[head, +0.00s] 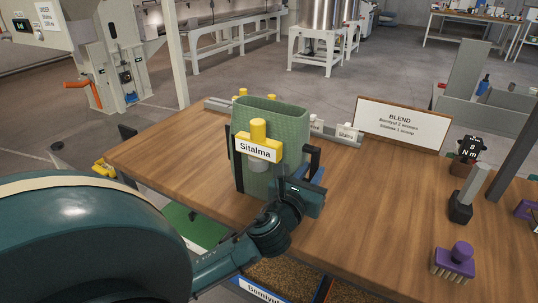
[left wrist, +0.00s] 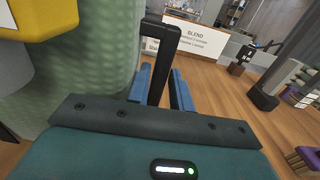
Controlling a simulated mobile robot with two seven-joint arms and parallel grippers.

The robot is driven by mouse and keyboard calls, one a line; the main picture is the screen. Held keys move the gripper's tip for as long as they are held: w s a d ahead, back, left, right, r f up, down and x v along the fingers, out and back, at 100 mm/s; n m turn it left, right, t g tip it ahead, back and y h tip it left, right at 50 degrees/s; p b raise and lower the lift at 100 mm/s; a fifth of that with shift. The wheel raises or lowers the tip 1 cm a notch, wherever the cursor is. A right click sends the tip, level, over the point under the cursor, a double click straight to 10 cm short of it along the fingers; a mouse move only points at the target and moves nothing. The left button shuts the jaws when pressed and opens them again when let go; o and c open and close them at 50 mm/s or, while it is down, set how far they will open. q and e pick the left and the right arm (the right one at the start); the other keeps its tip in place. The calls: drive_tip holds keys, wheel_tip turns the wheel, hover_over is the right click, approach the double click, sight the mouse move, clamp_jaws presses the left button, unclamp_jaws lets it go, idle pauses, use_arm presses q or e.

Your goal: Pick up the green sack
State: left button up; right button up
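The green sack (head: 285,125) stands upright at the left part of the wooden table, with a dark upright handle on each side. A yellow piece (head: 258,130) labelled "Sitalma" is at its front; part of it also shows in the left wrist view (left wrist: 50,18). My left gripper (head: 311,178) is at the sack's right side. In the left wrist view, its blue fingers (left wrist: 160,88) stand apart on either side of the black handle (left wrist: 160,60), with a small gap visible. The green sack wall (left wrist: 95,75) is just left of them. My right gripper is not in view.
A "BLEND" sign (head: 400,122) stands at the table's back edge. A dark block (head: 461,207), a purple-topped brush-like item (head: 455,262) and a black figure (head: 469,150) are on the right. The table's middle is clear. A bin of grain (head: 290,278) sits below the front edge.

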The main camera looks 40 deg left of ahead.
use_arm(q)
drive_tip(key=shift+x, duration=0.75)
drive_tip(key=shift+c, duration=0.4)
clamp_jaws()
drive_tip(key=shift+r, duration=0.1)
